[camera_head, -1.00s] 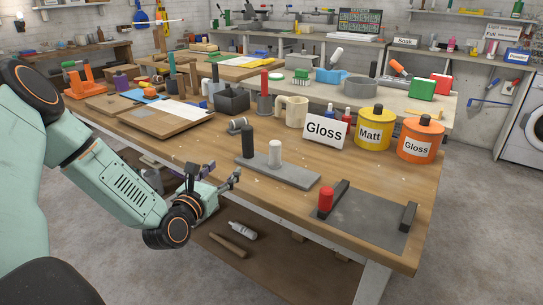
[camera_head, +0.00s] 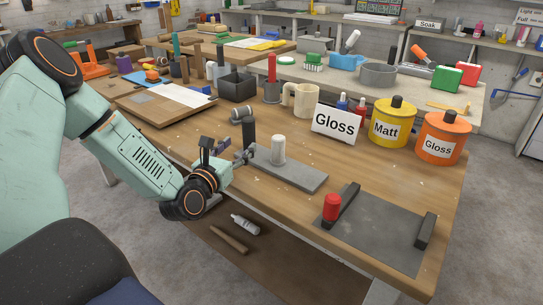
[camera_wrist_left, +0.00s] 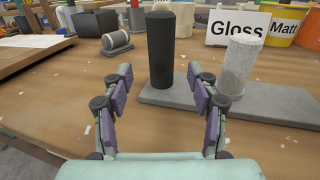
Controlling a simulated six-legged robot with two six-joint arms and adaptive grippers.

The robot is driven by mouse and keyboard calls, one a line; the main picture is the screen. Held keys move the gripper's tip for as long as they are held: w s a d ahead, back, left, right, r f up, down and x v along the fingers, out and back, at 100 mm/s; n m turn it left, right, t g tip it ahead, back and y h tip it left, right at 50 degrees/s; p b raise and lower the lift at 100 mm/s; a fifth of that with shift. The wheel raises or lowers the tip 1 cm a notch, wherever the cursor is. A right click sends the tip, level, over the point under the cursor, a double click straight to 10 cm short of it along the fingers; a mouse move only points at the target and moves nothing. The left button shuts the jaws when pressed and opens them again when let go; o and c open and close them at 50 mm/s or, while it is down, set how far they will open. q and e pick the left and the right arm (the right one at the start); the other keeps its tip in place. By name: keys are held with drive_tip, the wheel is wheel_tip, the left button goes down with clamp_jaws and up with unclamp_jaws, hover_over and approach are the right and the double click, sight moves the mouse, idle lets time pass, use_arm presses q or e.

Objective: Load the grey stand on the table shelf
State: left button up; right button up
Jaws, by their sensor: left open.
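A light grey slab stand (camera_head: 300,180) lies on the wooden table (camera_head: 270,215). A speckled white cylinder (camera_head: 278,150) and a black cylinder (camera_head: 248,130) stand upright on it; both also show in the left wrist view, the black cylinder (camera_wrist_left: 161,50) left of the white cylinder (camera_wrist_left: 239,65). My left gripper (camera_head: 234,150) is open and empty, in front of the black cylinder. In the left wrist view its fingers (camera_wrist_left: 160,82) point at that cylinder, with a gap between. My right gripper is out of view. A lower shelf (camera_head: 270,257) shows under the table.
A dark grey plate (camera_head: 385,232) with two black bars and a red cylinder (camera_head: 332,207) lies at the table's front right. A Gloss sign (camera_head: 335,125), yellow Matt tin (camera_head: 392,125) and orange Gloss tin (camera_head: 441,142) stand behind.

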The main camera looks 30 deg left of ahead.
sight(246, 141)
use_arm(q)
drive_tip(key=shift+w, duration=0.45)
drive_tip(key=shift+w+f, duration=0.15)
drive_tip(key=shift+w, duration=0.2)
drive_tip(key=w, duration=0.1)
drive_tip(key=w+b, duration=0.1)
drive_tip(key=w, duration=0.1)
drive_tip(key=w+b, duration=0.1)
drive_tip(key=shift+w+a+f, duration=0.1)
drive_tip(key=shift+w+a, duration=0.1)
drive_tip(key=shift+a, duration=0.15)
drive_tip(key=shift+w+a, duration=0.1)
drive_tip(key=shift+w, duration=0.05)
drive_tip(key=c, duration=0.3)
clamp_jaws()
